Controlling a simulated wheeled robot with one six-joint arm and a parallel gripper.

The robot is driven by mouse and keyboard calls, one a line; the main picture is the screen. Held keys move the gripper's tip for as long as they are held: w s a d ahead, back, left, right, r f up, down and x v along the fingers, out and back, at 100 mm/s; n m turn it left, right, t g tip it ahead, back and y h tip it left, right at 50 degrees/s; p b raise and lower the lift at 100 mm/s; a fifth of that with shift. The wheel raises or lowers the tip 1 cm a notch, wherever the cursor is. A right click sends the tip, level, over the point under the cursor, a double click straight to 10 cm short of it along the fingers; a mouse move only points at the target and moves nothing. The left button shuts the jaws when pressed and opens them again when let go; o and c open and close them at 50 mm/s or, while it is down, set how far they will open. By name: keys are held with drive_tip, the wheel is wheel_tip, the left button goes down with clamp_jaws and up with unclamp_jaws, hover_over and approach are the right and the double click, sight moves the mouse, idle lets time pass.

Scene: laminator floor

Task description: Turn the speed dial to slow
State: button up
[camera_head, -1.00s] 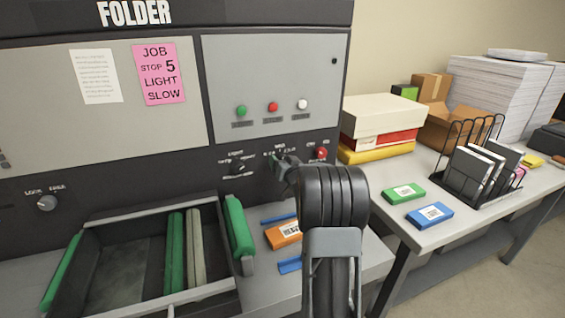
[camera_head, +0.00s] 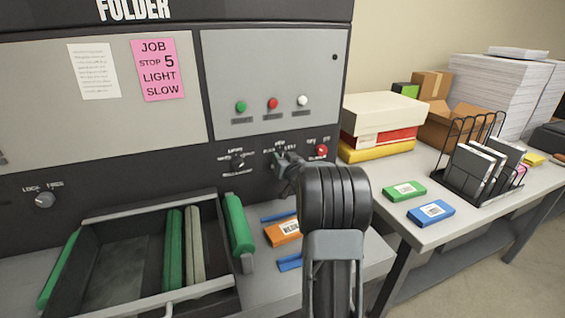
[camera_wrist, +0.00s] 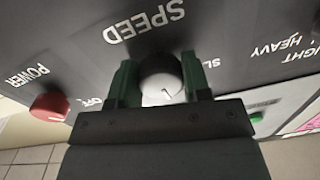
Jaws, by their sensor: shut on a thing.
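The speed dial (camera_wrist: 160,80) is a round knob with a dark rim and a pale face, on the dark panel under the upside-down word SPEED in the wrist view. My gripper (camera_wrist: 158,75) is shut on it, one green finger pad on each side. A short dark mark shows on the dial's face, pointing toward the lower part of that view. The SLOW label (camera_wrist: 211,63), partly hidden by the right finger, lies to the dial's right. In the head view my gripper (camera_head: 281,161) is at the panel and mostly covers the dial.
The red power knob (camera_wrist: 49,106) is left of the dial in the wrist view. A light/heavy knob (camera_head: 238,163) sits left of my gripper in the head view. A feed tray (camera_head: 150,214) stands below.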

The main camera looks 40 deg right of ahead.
drive_tip(key=n+b, duration=0.2)
drive_tip(key=b, duration=0.1)
drive_tip(key=n+b, duration=0.1)
drive_tip(key=n, duration=0.1)
drive_tip(key=shift+f+b, duration=0.25)
drive_tip(key=shift+b, duration=0.15)
drive_tip(key=n+b, duration=0.2)
drive_tip(key=shift+n, duration=0.4)
drive_tip(key=shift+d+r+n+b, duration=0.1)
drive_tip(key=shift+r+n+b, duration=0.1)
drive_tip(key=shift+n+b, duration=1.4)
drive_tip(key=shift+n, duration=0.5)
drive_tip(key=o, duration=0.9)
drive_tip(key=shift+r, duration=0.1)
drive_tip(key=shift+g, duration=0.3)
drive_tip(key=shift+s, duration=0.1)
drive_tip(key=v, duration=1.3)
drive_tip(key=shift+s, duration=0.3)
drive_tip(key=shift+a, duration=0.25)
